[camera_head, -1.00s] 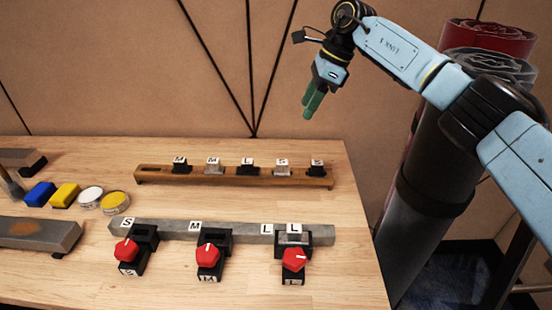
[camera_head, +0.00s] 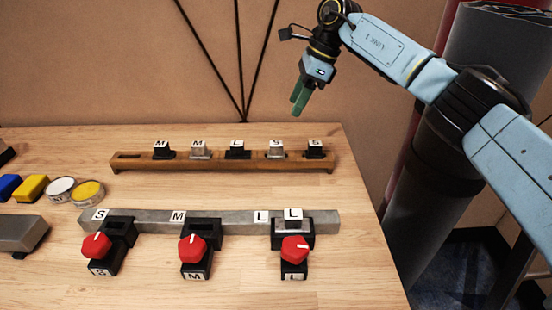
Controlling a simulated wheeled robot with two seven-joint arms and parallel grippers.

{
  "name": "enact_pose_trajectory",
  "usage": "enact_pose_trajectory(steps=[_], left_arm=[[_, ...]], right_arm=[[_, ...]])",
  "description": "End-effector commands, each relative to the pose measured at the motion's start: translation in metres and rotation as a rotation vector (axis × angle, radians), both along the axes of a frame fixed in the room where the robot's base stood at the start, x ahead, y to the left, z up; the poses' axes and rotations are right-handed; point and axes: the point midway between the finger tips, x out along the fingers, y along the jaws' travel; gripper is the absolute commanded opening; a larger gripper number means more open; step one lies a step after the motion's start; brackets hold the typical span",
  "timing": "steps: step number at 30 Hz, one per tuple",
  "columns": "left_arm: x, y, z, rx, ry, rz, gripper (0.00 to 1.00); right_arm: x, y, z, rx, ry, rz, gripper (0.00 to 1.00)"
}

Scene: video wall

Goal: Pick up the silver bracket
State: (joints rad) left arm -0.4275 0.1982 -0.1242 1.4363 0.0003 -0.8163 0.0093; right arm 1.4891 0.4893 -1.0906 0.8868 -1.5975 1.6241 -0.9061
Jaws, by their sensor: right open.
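Two silver brackets stand on a wooden rack (camera_head: 220,165) at the back of the table: one marked M (camera_head: 200,151) and one marked S (camera_head: 276,151). Black brackets marked M (camera_head: 162,152), L (camera_head: 237,151) and S (camera_head: 315,151) share the rack. Another silver piece (camera_head: 293,225) sits by an L label in the right clamp on a grey bar (camera_head: 146,218). My right gripper (camera_head: 299,97) is open and empty, its green fingers pointing down, in the air above and behind the rack's right half. My left gripper is out of view.
Three black clamps with red knobs (camera_head: 96,246) (camera_head: 192,249) (camera_head: 295,249) stand along the bar. Yellow (camera_head: 32,188) and blue (camera_head: 9,187) blocks, two round tins (camera_head: 88,191) and a grey block (camera_head: 20,233) lie at left. Bare table (camera_head: 240,190) separates rack and bar.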

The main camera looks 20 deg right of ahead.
Motion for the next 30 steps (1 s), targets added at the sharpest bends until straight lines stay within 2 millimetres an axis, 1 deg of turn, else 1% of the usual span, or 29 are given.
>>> enact_pose_trajectory(steps=[4, 10, 12, 15, 20, 27, 30], left_arm=[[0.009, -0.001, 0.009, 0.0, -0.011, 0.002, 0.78], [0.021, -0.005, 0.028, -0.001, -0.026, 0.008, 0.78], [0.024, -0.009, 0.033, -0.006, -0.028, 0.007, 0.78], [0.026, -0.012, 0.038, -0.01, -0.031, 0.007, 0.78], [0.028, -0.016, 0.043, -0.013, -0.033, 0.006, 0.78], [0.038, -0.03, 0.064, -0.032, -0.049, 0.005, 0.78], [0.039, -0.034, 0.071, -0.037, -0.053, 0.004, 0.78]], right_arm=[[0.001, 0.007, -0.019, 0.0, 0.003, 0.002, 0.51], [0.005, 0.022, -0.056, 0.0, 0.003, 0.002, 0.51], [0.007, 0.025, -0.065, 0.0, 0.002, 0.001, 0.51], [0.008, 0.029, -0.073, 0.0, 0.001, 0.0, 0.51], [0.008, 0.033, -0.081, 0.0, 0.001, 0.002, 0.51], [0.009, 0.044, -0.111, 0.001, 0.002, 0.001, 0.51], [0.011, 0.049, -0.12, 0.001, 0.002, 0.001, 0.51]])
